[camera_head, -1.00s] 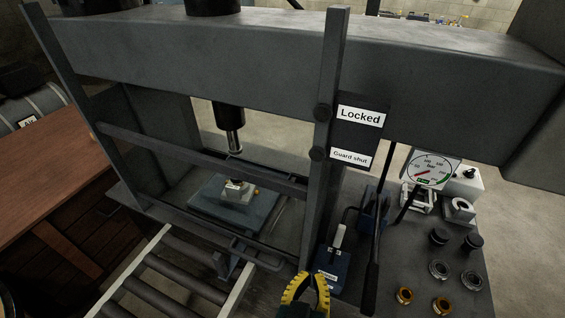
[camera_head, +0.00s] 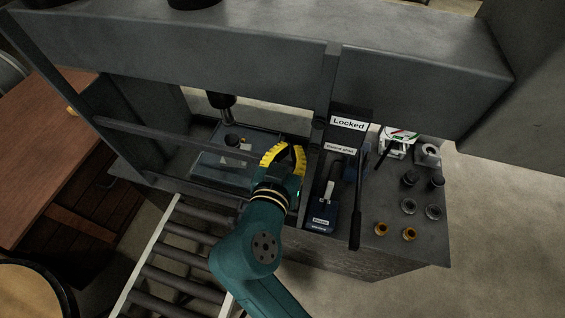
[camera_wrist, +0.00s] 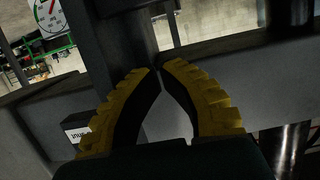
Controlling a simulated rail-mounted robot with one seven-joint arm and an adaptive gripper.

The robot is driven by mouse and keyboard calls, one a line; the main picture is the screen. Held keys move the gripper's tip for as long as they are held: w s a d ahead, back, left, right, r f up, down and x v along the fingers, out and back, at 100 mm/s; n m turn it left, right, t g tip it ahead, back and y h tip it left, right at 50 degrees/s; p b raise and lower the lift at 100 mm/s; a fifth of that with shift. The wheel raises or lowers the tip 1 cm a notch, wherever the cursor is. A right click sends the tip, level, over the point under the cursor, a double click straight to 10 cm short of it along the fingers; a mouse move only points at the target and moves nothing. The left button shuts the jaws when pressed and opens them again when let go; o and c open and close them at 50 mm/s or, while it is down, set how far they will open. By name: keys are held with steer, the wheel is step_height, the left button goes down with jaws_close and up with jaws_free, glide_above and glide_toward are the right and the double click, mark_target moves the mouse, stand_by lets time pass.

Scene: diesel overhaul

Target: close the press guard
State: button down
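The press guard (camera_head: 170,136) is a dark grey barred frame across the front of the press opening, and its bars lie low over the opening. Beside its right post, a dark box carries a "Locked" label (camera_head: 348,124) and a "Guard shut" label (camera_head: 339,147). My gripper (camera_head: 290,150), with yellow-ribbed fingers, is in front of the guard's right end and hides part of it. In the wrist view its fingertips (camera_wrist: 158,69) meet, with nothing visible between them. A grey post stands behind the tips. I cannot tell whether the fingers touch the guard.
A roller conveyor (camera_head: 172,262) runs up to the press front. A wooden bench (camera_head: 50,170) is left.

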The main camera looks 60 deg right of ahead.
mark_target(290, 164)
step_height(290, 164, down, 4)
steer(key=shift+f, duration=0.1)
stand_by(0.4)
step_height(290, 164, down, 2)
steer(key=b, duration=0.3)
steer(key=shift+f, duration=0.15)
